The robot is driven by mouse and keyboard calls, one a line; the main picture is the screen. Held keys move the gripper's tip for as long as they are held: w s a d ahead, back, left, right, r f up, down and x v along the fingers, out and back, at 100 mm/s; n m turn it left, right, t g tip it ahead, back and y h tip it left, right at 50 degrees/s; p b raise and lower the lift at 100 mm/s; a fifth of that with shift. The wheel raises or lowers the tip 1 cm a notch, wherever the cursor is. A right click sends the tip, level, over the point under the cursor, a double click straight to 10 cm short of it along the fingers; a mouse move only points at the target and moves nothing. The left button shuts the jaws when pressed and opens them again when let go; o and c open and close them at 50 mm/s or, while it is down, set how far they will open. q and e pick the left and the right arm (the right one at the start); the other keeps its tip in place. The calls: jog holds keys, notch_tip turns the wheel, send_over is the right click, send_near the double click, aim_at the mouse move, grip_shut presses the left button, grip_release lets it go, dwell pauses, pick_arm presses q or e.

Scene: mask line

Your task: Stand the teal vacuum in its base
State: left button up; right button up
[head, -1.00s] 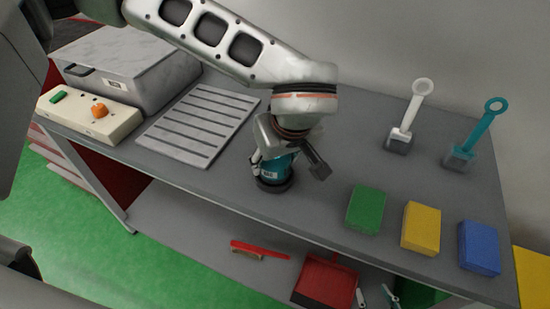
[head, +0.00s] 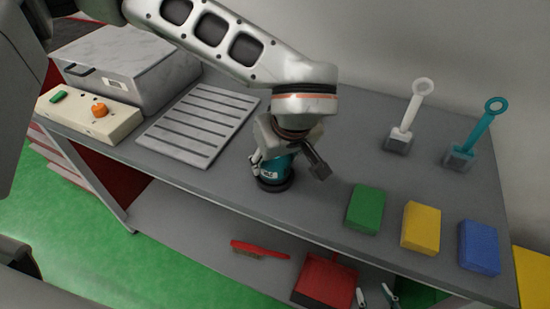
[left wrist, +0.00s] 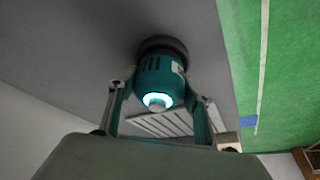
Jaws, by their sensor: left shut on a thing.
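The teal vacuum (head: 276,166) is a short, rounded teal body with a small white label, upright near the front edge of the grey table. Its dark round base (head: 274,184) shows at its lower end; I cannot tell whether the body is fully seated in it. My left gripper (head: 286,165) is shut on the vacuum from above and hides its upper part. In the left wrist view the fingers (left wrist: 156,88) lie on both sides of the teal body (left wrist: 150,72), with its glowing ring towards me and the dark base (left wrist: 163,45) beyond. My right gripper is not in view.
A slotted grey plate (head: 200,122) lies left of the vacuum. Green (head: 366,209), yellow (head: 421,228) and blue (head: 479,247) blocks lie to the right. White (head: 413,107) and teal (head: 480,130) ring-handled tools stand behind them. A red brush and dustpan (head: 325,280) lie below.

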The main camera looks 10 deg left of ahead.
aim_at(279, 159)
pick_arm(q)
jog(key=shift+f+b, duration=0.3)
jog(key=shift+f, duration=0.25)
jog(key=o, duration=0.8)
jog(key=shift+p+v, duration=0.6)
jog(key=shift+v, duration=0.35)
jog(key=shift+p+v, duration=0.85)
jog(key=shift+v, duration=0.7)
jog(key=p+v, duration=0.3)
jog(key=v, duration=0.3)
